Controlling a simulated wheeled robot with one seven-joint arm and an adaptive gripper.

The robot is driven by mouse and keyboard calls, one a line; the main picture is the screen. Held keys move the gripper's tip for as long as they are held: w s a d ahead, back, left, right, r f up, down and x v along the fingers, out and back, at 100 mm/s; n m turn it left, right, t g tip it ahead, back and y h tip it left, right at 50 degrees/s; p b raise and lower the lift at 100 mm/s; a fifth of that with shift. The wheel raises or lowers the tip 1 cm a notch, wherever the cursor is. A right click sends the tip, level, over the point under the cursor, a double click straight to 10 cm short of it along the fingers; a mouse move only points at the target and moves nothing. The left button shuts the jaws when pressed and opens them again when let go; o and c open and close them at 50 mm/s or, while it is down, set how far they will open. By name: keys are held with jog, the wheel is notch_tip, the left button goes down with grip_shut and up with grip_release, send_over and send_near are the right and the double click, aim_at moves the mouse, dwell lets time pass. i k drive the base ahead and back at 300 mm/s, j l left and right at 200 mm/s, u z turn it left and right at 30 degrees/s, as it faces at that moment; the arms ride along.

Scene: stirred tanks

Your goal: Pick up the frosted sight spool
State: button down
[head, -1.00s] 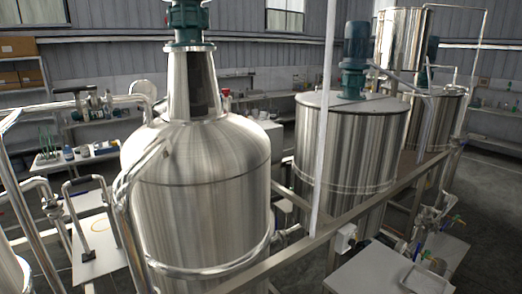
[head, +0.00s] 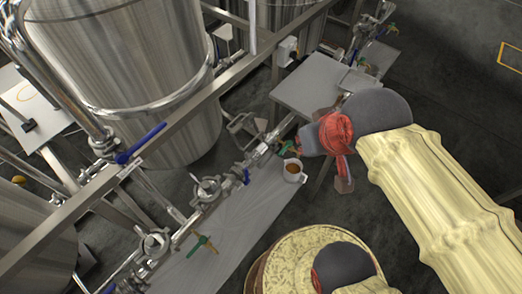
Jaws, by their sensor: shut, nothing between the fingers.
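I cannot make out the frosted sight spool with certainty. A small whitish round piece (head: 301,177) with a brown-orange inside sits by the pipe line, near the far right end of the grey bench. I cannot tell whether it is the spool. My gripper (head: 343,186) hangs below my red wrist, small in the head view, a little to the right of that piece and apart from it. It is shut and empty.
A pipe line with clamps, a blue-handled valve (head: 246,176) and green-handled valves (head: 203,243) runs along the grey bench (head: 235,212). A metal frame rail (head: 185,117) and a large steel tank (head: 130,55) stand behind. A grey table (head: 308,84) lies beyond my wrist.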

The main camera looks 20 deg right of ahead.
aim_at(269, 139)
jog(key=j+z, duration=0.2)
jog(key=z, duration=0.2)
jog(key=k+j+z, duration=0.1)
jog(key=z, duration=0.25)
jog(key=k+j+z, duration=0.1)
jog(key=z, duration=0.3)
jog(key=k+j+z, duration=0.15)
jog(key=z, duration=0.25)
jog(key=k+j, duration=0.3)
